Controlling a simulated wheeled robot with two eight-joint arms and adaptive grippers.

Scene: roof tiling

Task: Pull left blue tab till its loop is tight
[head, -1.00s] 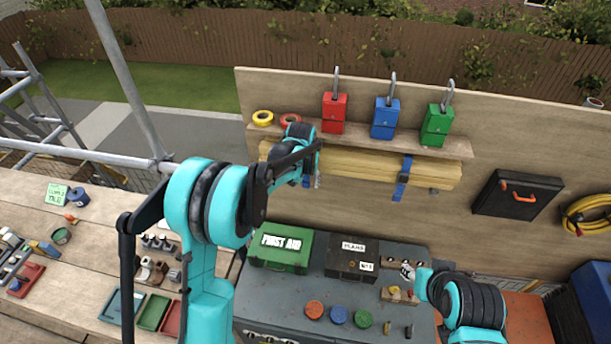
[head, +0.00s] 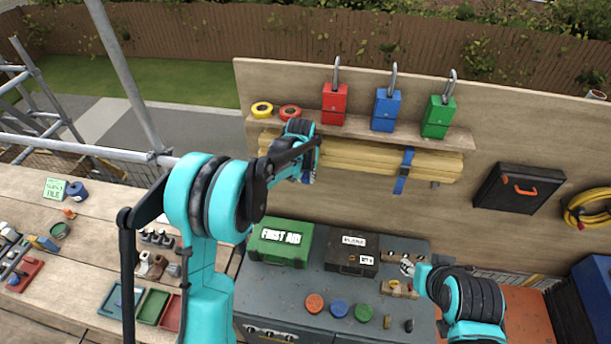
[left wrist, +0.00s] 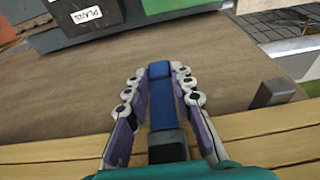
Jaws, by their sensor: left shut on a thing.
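A bundle of yellow timber (head: 365,158) lies along the wooden wall below a shelf, with blue straps around it. The right strap (head: 404,170) shows with its tail hanging down. My left gripper (head: 306,165) is at the left strap, which it mostly hides in the head view. In the left wrist view, my left gripper's fingers (left wrist: 160,92) are on both sides of the left blue tab (left wrist: 160,108), shut on it. I cannot see whether the left loop is tight. My right arm is at the lower right; its gripper (head: 408,268) is small and unclear.
Red (head: 334,104), blue (head: 385,110) and green (head: 438,117) padlock-shaped blocks stand on the shelf above the timber. A green first aid box (head: 280,244) and a dark box (head: 351,254) stand on the grey bench below. A black case (head: 518,190) hangs at right.

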